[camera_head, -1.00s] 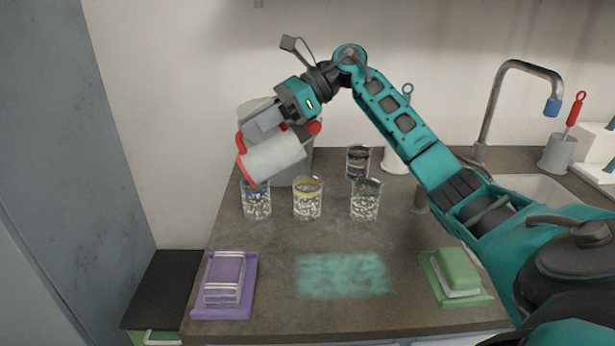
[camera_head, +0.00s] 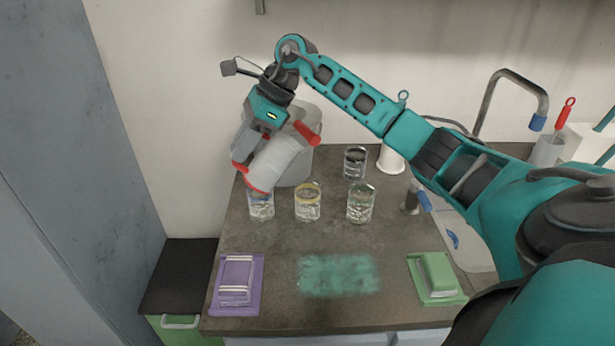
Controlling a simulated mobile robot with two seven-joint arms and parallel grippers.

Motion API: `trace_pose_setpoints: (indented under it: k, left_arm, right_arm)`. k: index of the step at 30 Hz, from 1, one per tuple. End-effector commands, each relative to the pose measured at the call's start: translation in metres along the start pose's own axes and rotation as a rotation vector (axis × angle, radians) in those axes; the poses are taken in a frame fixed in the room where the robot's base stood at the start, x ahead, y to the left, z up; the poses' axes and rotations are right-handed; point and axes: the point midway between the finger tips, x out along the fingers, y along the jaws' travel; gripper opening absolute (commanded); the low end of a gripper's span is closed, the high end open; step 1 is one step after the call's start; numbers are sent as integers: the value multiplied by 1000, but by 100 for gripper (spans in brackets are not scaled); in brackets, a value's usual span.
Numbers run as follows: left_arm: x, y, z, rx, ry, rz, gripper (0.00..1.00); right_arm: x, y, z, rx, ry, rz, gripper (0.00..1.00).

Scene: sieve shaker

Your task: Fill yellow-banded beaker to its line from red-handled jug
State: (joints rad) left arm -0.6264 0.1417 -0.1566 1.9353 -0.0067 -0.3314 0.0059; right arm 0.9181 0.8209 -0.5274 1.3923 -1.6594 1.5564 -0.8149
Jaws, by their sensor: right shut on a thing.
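My right gripper (camera_head: 258,135) is shut on the pale jug with red parts (camera_head: 274,163). The jug is tilted steeply, its lower end down and to the left, just above the left beaker (camera_head: 261,207). The yellow-banded beaker (camera_head: 308,204) stands upright in the middle of the row, to the right of the jug's low end. It has clear, mottled contents; their exact level against the band is hard to tell. No stream from the jug shows. My left gripper is not in view.
A green-banded beaker (camera_head: 360,204) stands to the right, with a dark-filled glass (camera_head: 355,163) behind it. A large grey container (camera_head: 303,160) stands behind the jug. Purple (camera_head: 236,282) and green (camera_head: 437,276) stacks flank a teal patch (camera_head: 338,275) at the front. A sink is at right.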

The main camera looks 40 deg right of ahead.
Motion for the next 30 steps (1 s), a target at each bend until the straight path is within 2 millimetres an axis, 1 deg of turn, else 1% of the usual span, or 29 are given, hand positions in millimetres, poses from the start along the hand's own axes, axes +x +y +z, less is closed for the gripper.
trace_pose_setpoints:
  k: [1, 12, 15, 21, 25, 30]
  left_arm:
    - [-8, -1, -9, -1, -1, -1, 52]
    - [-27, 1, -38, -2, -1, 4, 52]
    - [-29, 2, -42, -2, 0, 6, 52]
    - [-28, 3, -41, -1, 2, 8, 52]
    - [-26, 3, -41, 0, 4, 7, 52]
    - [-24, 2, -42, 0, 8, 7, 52]
  right_arm:
    - [0, 0, 8, -2, 33, 2, 0]
    - [32, 0, 22, -4, 291, 1, 0]
    - [42, 0, 23, -3, 367, 1, 0]
    - [62, 0, 22, -2, 511, 2, 0]
    - [70, 0, 21, -1, 577, 1, 0]
    - [74, 0, 21, 0, 625, 1, 0]
